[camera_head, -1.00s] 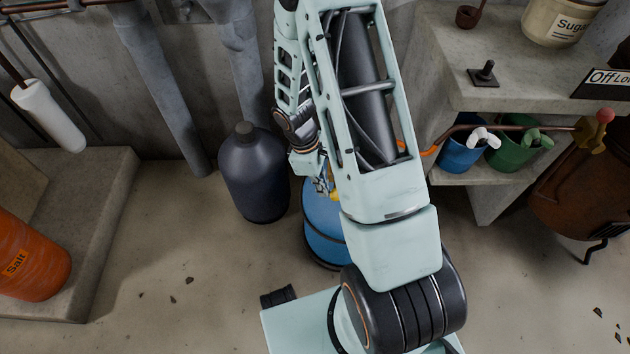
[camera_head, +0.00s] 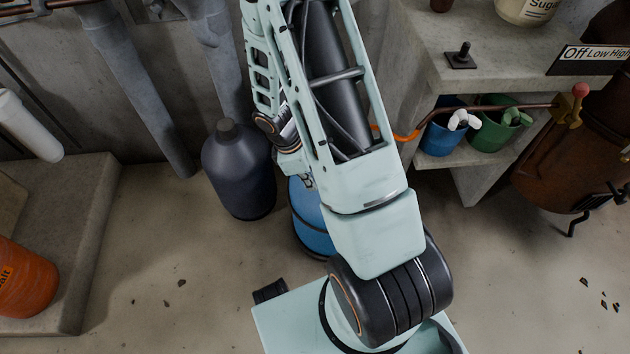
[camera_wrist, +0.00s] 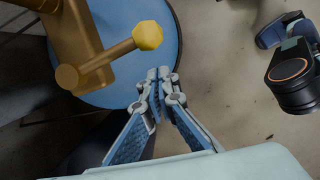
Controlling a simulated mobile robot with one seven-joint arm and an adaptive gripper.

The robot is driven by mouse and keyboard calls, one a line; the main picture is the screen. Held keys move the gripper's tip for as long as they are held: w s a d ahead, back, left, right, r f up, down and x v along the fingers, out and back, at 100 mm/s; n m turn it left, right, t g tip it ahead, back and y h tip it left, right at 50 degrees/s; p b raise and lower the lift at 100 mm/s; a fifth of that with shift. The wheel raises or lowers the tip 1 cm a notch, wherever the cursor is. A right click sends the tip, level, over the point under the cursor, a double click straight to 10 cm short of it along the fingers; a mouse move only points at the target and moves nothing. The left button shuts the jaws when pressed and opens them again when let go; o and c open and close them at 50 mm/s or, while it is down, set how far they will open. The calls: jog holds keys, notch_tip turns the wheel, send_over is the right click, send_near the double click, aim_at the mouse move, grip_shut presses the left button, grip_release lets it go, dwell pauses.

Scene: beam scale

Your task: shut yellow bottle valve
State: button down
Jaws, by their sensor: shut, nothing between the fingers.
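In the wrist view a yellow valve (camera_wrist: 105,58) stands over the round blue top of a bottle (camera_wrist: 112,95), its lever ending in a faceted yellow knob (camera_wrist: 148,35). My gripper (camera_wrist: 158,74) is shut and empty, its tips just below and right of the knob, with a small gap in the picture; I cannot tell the depth between them. In the head view the blue bottle (camera_head: 312,232) stands on the floor, partly hidden behind my arm.
A dark bottle (camera_head: 238,170) stands left of the blue bottle. A concrete shelf (camera_head: 475,75) at right holds a blue cup (camera_head: 443,138) and a green cup (camera_head: 490,135). A brown tank (camera_head: 565,160) is at far right. An orange salt container (camera_head: 25,280) is at left.

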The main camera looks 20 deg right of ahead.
jog(key=a+p+v, duration=0.1)
jog(key=p+v, duration=0.2)
jog(key=v, duration=0.7)
jog(key=shift+w+a, duration=0.35)
jog(key=shift+f, duration=0.1)
